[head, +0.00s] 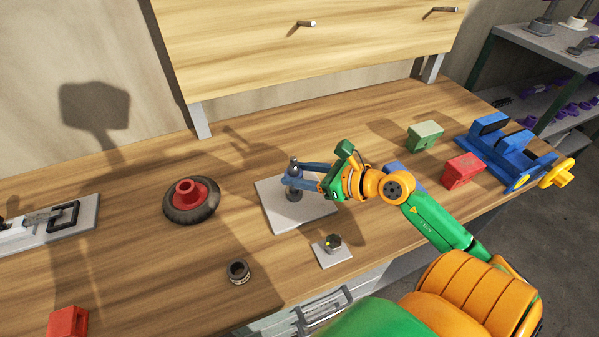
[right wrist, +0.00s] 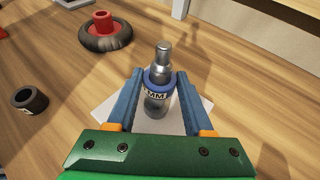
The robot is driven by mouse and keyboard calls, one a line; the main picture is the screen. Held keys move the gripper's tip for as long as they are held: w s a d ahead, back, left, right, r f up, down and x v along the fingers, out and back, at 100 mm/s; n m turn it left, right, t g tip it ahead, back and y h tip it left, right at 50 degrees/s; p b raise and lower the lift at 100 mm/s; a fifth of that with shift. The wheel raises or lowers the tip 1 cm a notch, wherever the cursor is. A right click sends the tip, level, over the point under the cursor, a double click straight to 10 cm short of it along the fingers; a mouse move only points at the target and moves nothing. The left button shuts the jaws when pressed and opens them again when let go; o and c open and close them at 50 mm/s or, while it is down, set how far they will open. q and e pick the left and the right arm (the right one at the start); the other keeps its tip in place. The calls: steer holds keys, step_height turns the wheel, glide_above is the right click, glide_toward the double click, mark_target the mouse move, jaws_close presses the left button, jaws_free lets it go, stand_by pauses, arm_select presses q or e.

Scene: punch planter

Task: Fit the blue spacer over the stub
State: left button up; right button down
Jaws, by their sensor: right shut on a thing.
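The stub is a grey metal post (right wrist: 163,56) with a narrow top, standing upright on a white plate (head: 267,190). The blue spacer (right wrist: 157,87) is a ring around the post, with the post's top sticking out above it. Lettering shows just below its rim. A darker, wider part of the post shows beneath. My right gripper (head: 308,178) is shut on the spacer, one blue finger on each side. In the head view the fingers mostly hide the spacer. Whether the spacer rests on anything below is unclear. My left gripper is not in view.
A black wheel with a red hub (head: 190,199) lies left of the plate. A dark ring (head: 239,272) and a small plate with a bolt (head: 332,248) are nearer the front. Red (head: 463,170) and green (head: 425,135) blocks and a blue vise (head: 513,152) stand at the right.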

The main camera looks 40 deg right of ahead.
mark_target(300, 193)
steer(key=shift+f+b, duration=1.7)
steer(key=shift+f, duration=0.35)
steer(key=shift+c, duration=1.1)
jaws_free()
steer(key=shift+s+d, duration=0.15)
steer(key=shift+s, duration=0.2)
steer(key=b+v, duration=0.1)
steer(key=v, duration=0.5)
steer(key=shift+s+r, duration=0.2)
